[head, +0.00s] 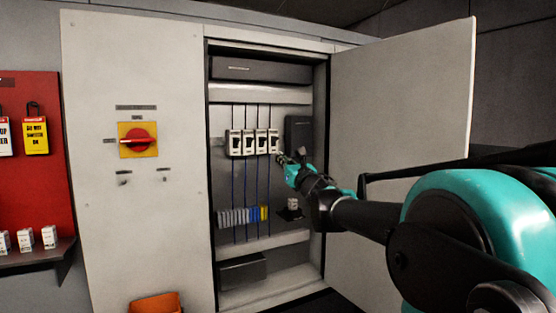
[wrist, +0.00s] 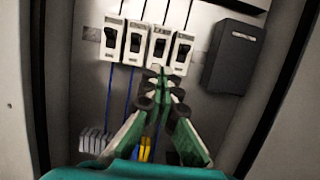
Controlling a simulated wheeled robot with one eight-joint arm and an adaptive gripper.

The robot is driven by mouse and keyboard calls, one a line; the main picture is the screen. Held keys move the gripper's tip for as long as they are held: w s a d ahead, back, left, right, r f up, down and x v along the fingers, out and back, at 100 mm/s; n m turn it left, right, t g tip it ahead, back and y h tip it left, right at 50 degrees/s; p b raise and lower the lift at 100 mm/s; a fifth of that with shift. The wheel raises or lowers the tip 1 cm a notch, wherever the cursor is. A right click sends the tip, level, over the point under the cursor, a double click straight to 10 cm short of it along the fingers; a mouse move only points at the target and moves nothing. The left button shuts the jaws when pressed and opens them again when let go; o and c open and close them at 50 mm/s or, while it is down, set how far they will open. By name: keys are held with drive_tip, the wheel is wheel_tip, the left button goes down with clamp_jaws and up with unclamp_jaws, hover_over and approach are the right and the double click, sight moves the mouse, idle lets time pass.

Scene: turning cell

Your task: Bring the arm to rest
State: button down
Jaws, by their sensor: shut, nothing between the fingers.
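My gripper (head: 281,159) is shut and empty inside the open electrical cabinet (head: 325,35). In the wrist view my gripper (wrist: 163,72) has its fingertips together, just below a row of several white circuit breakers (wrist: 157,45). The same circuit breakers (head: 248,142) show in the head view, left of the fingertips. I cannot tell whether the fingertips touch the rightmost breaker. My arm reaches in from the right, past the open cabinet door.
A dark box (wrist: 234,57) is mounted right of the breakers. A red rotary switch (head: 139,140) is on the closed left door. A red board (head: 36,170) with tags hangs at far left. An orange bin (head: 155,304) is below.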

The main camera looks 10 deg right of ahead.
idle(0.3)
drive_tip(key=s+d+f+m+g+h, duration=0.2)
drive_tip(key=s+d+f+m+h, duration=0.15)
drive_tip(key=f+m, duration=0.55)
drive_tip(key=s+d+f+m+g+h, duration=0.2)
drive_tip(key=d+f+m+g+h, duration=0.15)
drive_tip(key=f+m, duration=0.55)
drive_tip(key=s+d+f+m+g+h, duration=0.2)
drive_tip(key=s+d+f+m+h, duration=0.15)
drive_tip(key=f+m, duration=0.55)
drive_tip(key=s+a+f+m+g+y, duration=0.2)
drive_tip(key=s+f+m, duration=0.4)
drive_tip(key=s+f, duration=0.4)
drive_tip(key=s+a+f+m+g+y, duration=0.2)
drive_tip(key=s+a+f+m+g, duration=0.2)
drive_tip(key=s+f, duration=0.7)
wheel_tip(320, 180, down, 2)
drive_tip(key=m+g, duration=0.2)
drive_tip(key=shift+s+m, duration=0.2)
drive_tip(key=shift+m, duration=0.1)
drive_tip(key=shift+g, duration=0.25)
